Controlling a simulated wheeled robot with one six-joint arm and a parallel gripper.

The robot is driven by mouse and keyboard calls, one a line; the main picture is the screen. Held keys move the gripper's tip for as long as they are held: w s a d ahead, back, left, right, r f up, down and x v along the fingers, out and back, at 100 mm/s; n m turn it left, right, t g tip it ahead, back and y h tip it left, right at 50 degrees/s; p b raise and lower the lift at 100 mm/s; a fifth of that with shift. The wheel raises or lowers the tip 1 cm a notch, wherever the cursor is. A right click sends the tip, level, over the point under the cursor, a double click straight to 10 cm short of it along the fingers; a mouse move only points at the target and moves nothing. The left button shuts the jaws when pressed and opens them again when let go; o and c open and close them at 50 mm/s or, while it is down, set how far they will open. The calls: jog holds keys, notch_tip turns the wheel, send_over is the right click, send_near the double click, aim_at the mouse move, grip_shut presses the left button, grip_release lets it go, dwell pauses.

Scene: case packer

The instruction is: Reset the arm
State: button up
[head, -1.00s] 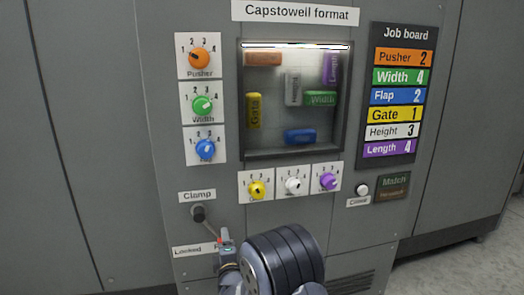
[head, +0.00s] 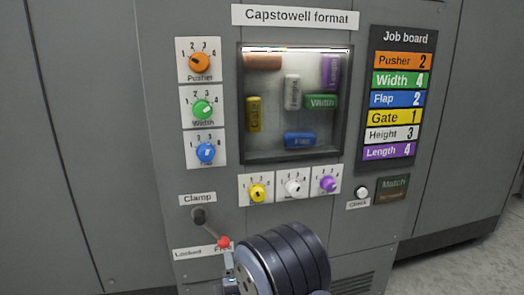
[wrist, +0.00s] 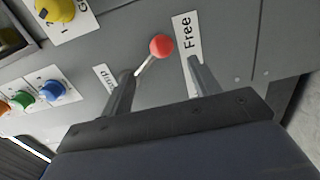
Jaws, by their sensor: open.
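The clamp lever (head: 210,229) hangs from its dark pivot on the grey panel, slanting down to the right. Its red ball (head: 223,242) sits at the "Free" label, partly hidden in the head view; that label reads clearly in the wrist view (wrist: 187,36). My gripper (wrist: 160,76) is open and empty. In the wrist view the red ball (wrist: 161,46) shows between and beyond the fingertips, apart from both fingers. In the head view my gripper (head: 229,260) is just below the ball, largely hidden by my dark round wrist.
Pusher (head: 200,62), Width (head: 202,109) and Flap (head: 205,152) knobs stand left of the window (head: 270,154). Yellow (head: 257,192), white (head: 293,188) and purple (head: 328,184) knobs sit below it. A white Check button (head: 362,193) is at the right.

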aim_at(225, 247)
jog(key=b+x, duration=0.1)
jog(key=x, duration=0.8)
jog(key=shift+d+f, duration=0.1)
jog(key=shift+d, duration=0.05)
jog(key=shift+w+a+f, duration=0.1)
jog(key=shift+w+a, duration=0.15)
jog(key=shift+w, duration=0.05)
jog(key=shift+s+a+f+m, duration=0.15)
jog(key=shift+a+m, duration=0.15)
jog(key=shift+m, duration=0.3)
jog(key=shift+s, duration=0.1)
